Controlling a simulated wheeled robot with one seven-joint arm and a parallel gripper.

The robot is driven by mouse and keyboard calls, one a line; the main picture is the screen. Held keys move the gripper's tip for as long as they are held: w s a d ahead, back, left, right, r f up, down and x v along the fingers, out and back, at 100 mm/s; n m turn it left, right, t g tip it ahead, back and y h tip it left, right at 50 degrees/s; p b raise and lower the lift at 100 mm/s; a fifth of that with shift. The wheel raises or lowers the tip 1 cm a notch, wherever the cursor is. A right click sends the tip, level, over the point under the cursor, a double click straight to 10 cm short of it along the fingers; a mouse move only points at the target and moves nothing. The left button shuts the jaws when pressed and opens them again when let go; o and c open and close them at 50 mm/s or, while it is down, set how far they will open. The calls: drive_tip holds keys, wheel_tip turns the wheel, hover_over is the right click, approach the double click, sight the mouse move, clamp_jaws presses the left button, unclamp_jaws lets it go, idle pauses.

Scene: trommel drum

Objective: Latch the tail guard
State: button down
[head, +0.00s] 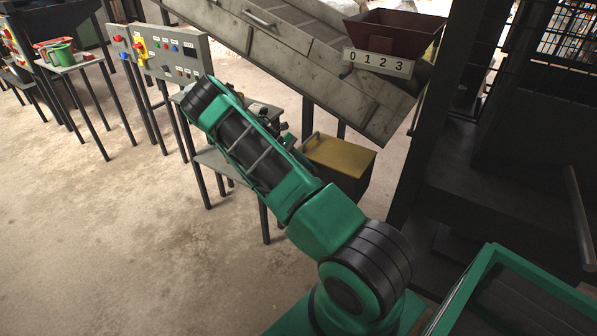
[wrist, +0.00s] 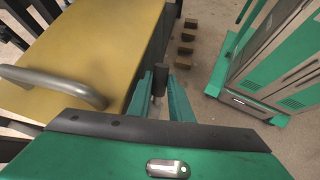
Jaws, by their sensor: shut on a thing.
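The yellow guard (head: 345,155) is a flat panel on top of a dark box below the drum's lower end. In the wrist view the yellow guard (wrist: 95,40) fills the upper left, with a grey bar handle (wrist: 55,82) on it. My gripper (wrist: 160,95) is beside the guard's edge, its teal fingers on either side of a dark upright latch knob (wrist: 160,76), shut on it. The knob's lower part and its mount are hidden by the fingers. In the head view my arm hides the gripper and the latch.
The sloping grey drum housing (head: 330,65) hangs above the guard, with a number plate (head: 379,62) and a dark red hopper (head: 395,35). A control panel (head: 170,55) stands to the left. Dark frame posts stand at right. The floor at lower left is clear.

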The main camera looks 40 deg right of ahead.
drive_tip(key=shift+w, duration=0.35)
drive_tip(key=c, duration=1.9)
unclamp_jaws()
drive_tip(key=shift+s, duration=0.1)
drive_tip(key=v, duration=1.1)
drive_tip(key=shift+c, duration=0.2)
